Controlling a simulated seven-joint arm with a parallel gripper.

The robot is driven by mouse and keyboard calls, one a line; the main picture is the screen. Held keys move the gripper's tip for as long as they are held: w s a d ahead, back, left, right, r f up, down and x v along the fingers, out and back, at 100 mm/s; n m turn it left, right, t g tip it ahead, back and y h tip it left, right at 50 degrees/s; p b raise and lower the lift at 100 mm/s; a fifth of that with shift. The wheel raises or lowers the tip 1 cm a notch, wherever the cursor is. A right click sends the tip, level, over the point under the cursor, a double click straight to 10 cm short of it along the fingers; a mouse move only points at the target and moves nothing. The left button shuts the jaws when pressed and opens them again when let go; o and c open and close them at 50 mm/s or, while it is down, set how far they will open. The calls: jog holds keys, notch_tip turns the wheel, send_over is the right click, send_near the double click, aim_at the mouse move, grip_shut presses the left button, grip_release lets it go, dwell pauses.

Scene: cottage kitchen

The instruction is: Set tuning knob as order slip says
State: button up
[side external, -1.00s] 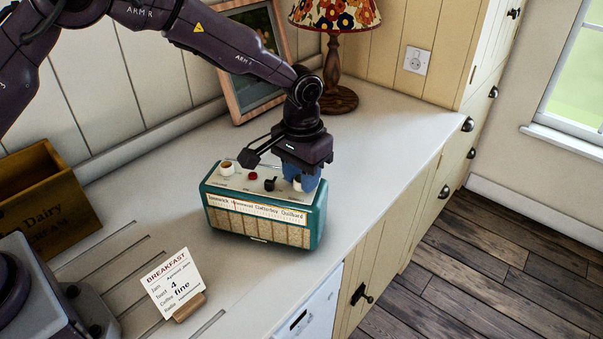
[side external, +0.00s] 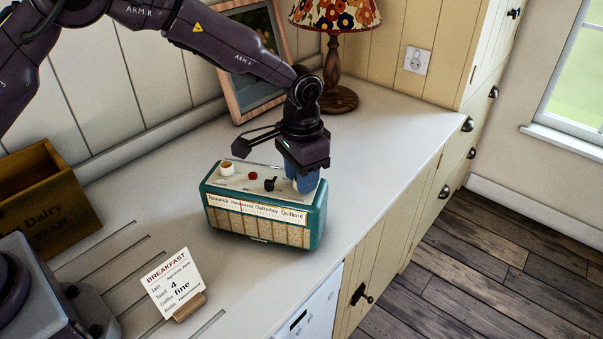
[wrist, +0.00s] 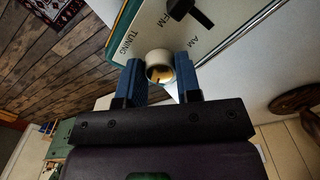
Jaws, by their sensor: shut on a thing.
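The teal radio (side external: 317,212) stands on the counter with its cream top facing up. Its dial strip (side external: 262,209) carries several station names, with a thin red pointer near the second name from the left. My gripper (side external: 305,181) points down over the radio's right end. In the wrist view its blue fingers (wrist: 158,80) are shut on the white tuning knob (wrist: 158,58), beside the word TUNING. The fingers mostly hide that knob in the side view. The order slip (side external: 172,284), headed BREAKFAST, stands at front left; its Radio line is too small to read surely.
A white knob (side external: 227,168), a red button (side external: 253,176) and a black switch (side external: 270,184) sit on the radio's top. A wooden crate (side external: 45,205), picture frame (side external: 233,101) and lamp (side external: 333,70) stand around. The counter right of the radio is clear.

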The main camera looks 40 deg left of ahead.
aim_at(288, 193)
jog(key=o, duration=0.9)
jog(key=shift+o, duration=0.2)
jog(key=shift+r, duration=0.1)
notch_tip(288, 193, up, 13)
jog(key=s+a+r+n+t, duration=0.1)
jog(key=s+a+r+t, duration=0.1)
jog(key=s, duration=0.7)
jog(key=s+a+r+n+t, duration=0.1)
jog(key=s+a+r, duration=0.2)
jog(key=s+a, duration=0.3)
jog(key=s+a+r+n+t, duration=0.1)
jog(key=s+a, duration=0.4)
jog(key=s, duration=0.8)
notch_tip(288, 193, up, 3)
jog(key=shift+f+n+t, duration=0.15)
jog(key=shift+n+t, duration=0.25)
jog(key=shift+t, duration=0.4)
